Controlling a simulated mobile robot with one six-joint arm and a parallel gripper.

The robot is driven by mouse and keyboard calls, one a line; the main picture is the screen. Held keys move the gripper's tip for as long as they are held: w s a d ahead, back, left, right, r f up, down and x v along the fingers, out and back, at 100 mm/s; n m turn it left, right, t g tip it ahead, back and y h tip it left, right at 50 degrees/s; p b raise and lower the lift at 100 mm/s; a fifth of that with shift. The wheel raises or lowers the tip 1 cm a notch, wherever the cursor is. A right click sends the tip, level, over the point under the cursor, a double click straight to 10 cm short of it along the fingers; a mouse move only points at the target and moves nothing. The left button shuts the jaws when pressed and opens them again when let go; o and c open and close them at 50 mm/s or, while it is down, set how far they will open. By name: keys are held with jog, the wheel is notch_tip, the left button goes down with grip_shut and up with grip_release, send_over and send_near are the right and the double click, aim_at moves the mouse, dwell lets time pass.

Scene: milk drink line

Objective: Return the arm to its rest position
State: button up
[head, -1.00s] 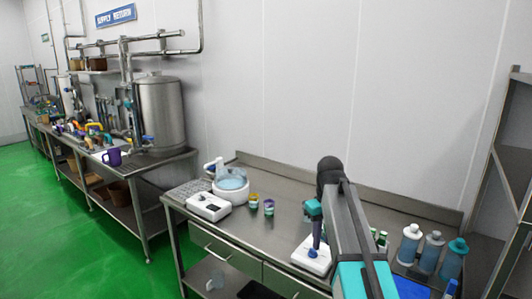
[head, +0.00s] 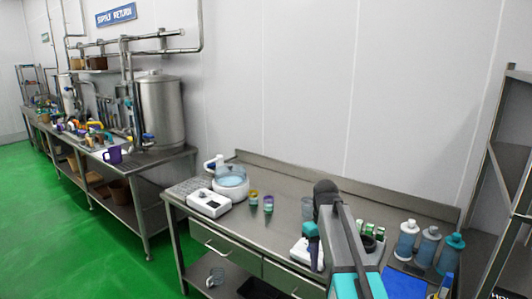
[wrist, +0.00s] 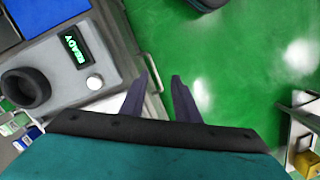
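My gripper (wrist: 160,78) shows in the wrist view with its two dark fingers apart and nothing between them. Green floor and the bench edge lie beyond the fingertips. In the head view my gripper (head: 316,256) hangs at the end of my folded arm, in front of a white device (head: 301,250) near the bench's front edge. Its fingers are too small there to tell their gap.
The steel bench (head: 280,220) holds a water bath (head: 231,182), a white scale-like device (head: 209,203), small cups (head: 268,204) and several bottles (head: 428,247) at the right. A blue mat (head: 402,285) lies near the front right. Green floor (head: 80,240) is open at the left.

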jog(key=s+f+g+b, duration=0.1)
jog(key=s+f, duration=0.5)
jog(key=f, duration=0.4)
jog(key=s+f+g, duration=0.2)
jog(key=s+f, duration=0.4)
jog(key=f, duration=0.4)
jog(key=s+f+g+b, duration=0.1)
jog(key=s+f, duration=0.4)
jog(key=f, duration=0.5)
jog(key=s+f+m, duration=0.2)
jog(key=s+f, duration=0.7)
jog(key=s, duration=0.3)
jog(key=s+f+m, duration=0.3)
jog(key=s+f, duration=0.6)
jog(key=s, duration=0.3)
jog(key=shift+s+a, duration=0.15)
jog(key=shift+a, duration=0.3)
jog(key=shift+f, duration=0.1)
